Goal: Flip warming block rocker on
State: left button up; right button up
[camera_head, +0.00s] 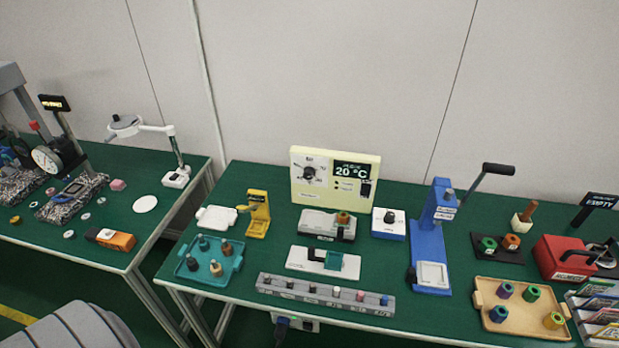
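A cream control panel (301,185) stands upright at the back of the right-hand green table, with a round dial on its left side and a lit display reading 20 °C. A small dark rocker switch (366,189) sits on the lower right of this panel; its position is too small to tell. A low grey block (318,223) with a brass-coloured piece on it stands just in front of the panel. Neither of my grippers is in view.
A white box with a black knob (388,230) stands in front of the panel's right side. A blue lever press (429,245) rises further right. A yellow stand (257,222) and a teal tray (192,277) are to the left. A grey rail (272,289) lies along the front.

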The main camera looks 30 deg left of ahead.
aim_at(366, 188)
jog(key=k, duration=1.35)
jog(key=z, duration=0.7)
jog(key=i, duration=1.65)
jog(key=u, duration=0.7)
